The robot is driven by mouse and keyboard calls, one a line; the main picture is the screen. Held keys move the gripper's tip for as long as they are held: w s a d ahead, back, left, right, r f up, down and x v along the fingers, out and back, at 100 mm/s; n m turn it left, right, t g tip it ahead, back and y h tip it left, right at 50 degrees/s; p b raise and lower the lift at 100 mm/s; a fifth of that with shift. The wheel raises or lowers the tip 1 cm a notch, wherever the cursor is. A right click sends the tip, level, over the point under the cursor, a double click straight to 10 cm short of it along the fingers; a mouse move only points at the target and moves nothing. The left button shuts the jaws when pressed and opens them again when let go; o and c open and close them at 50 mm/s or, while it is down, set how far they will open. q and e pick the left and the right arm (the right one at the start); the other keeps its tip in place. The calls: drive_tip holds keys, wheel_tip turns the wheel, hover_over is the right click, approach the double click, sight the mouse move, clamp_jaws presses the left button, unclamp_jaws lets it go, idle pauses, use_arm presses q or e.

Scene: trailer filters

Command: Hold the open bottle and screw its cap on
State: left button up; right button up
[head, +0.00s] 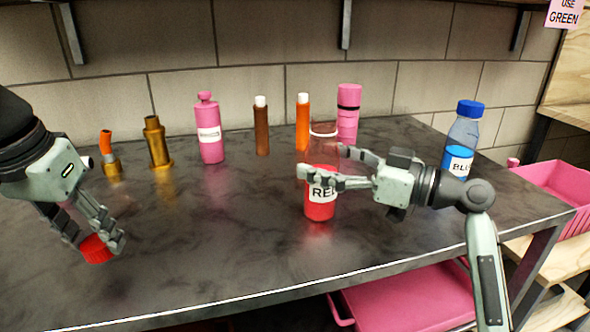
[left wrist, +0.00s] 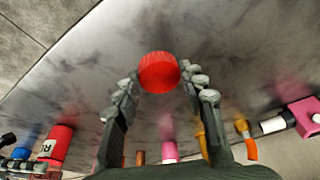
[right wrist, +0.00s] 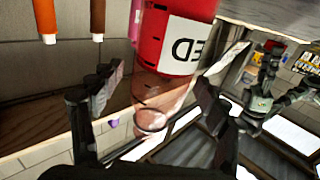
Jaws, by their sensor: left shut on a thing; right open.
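The open red-labelled bottle (head: 320,206) stands upright on the dark table, its upper part clear and its mouth uncapped. My right gripper (head: 323,168) is open, with its fingers on either side of the bottle's upper part. The right wrist view also shows the bottle (right wrist: 182,40) between the spread fingers. My left gripper (head: 97,243) is shut on the red cap (head: 94,250) at the left of the table, far from the bottle. In the left wrist view the cap (left wrist: 158,72) sits between the fingertips.
Along the back of the table (head: 240,240) stand brass fittings (head: 157,143), a pink bottle (head: 209,130), brown (head: 261,128) and orange (head: 302,125) tubes and a pink cylinder (head: 348,112). A blue-capped bottle (head: 463,138) stands right of my right gripper. The front middle is clear.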

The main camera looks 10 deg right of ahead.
sight(333, 139)
drive_tip(key=shift+w, duration=0.1)
drive_tip(key=c, duration=1.6)
drive_tip(key=shift+r, duration=0.2)
drive_tip(key=shift+c, duration=0.2)
drive_tip(key=shift+r, duration=1.15)
drive_tip(key=shift+a+r, duration=0.25)
drive_tip(key=shift+r, duration=0.6)
use_arm(q)
drive_tip(key=shift+r, duration=0.25)
drive_tip(key=shift+r+p, duration=0.25)
drive_tip(key=shift+p, duration=0.25)
use_arm(e)
drive_tip(key=s+a+r, duration=0.6)
drive_tip(key=a, duration=0.3)
drive_tip(key=shift+s+r, duration=0.15)
drive_tip(key=shift+r, duration=0.15)
drive_tip(key=shift+a, duration=0.2)
